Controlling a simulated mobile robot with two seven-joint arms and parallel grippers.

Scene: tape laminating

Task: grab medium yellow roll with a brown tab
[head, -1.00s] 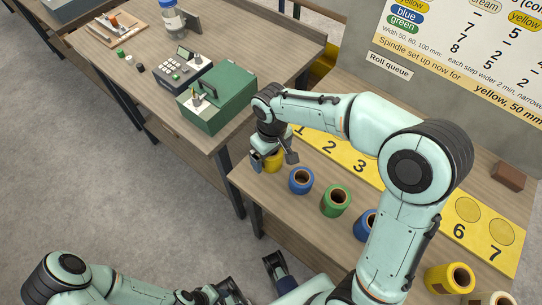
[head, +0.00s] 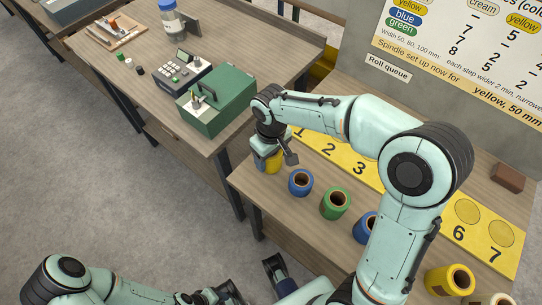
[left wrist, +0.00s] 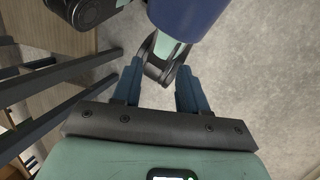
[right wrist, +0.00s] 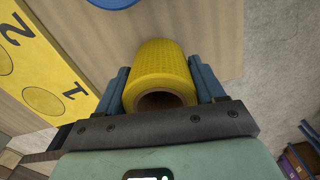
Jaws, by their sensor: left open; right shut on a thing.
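My right gripper (right wrist: 159,66) is shut on a yellow roll (right wrist: 163,60), with a finger on each side. The roll's brown core opening faces my right wrist camera; no brown tab shows on its visible side. In the head view the same yellow roll (head: 273,163) is at the left end of the row, partly hidden by the right gripper (head: 266,160). I cannot tell whether it touches the table. Another yellow roll (head: 438,277) with a brown patch stands at the lower right. My left gripper (left wrist: 158,88) is open and empty, over the floor.
A blue roll (head: 301,183), a green roll (head: 335,205) and another blue roll (head: 362,226) stand along the table. Behind them lies a yellow numbered strip (head: 345,157). A brown block (head: 508,177) is at the back right. A green box (head: 218,103) stands on the other table.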

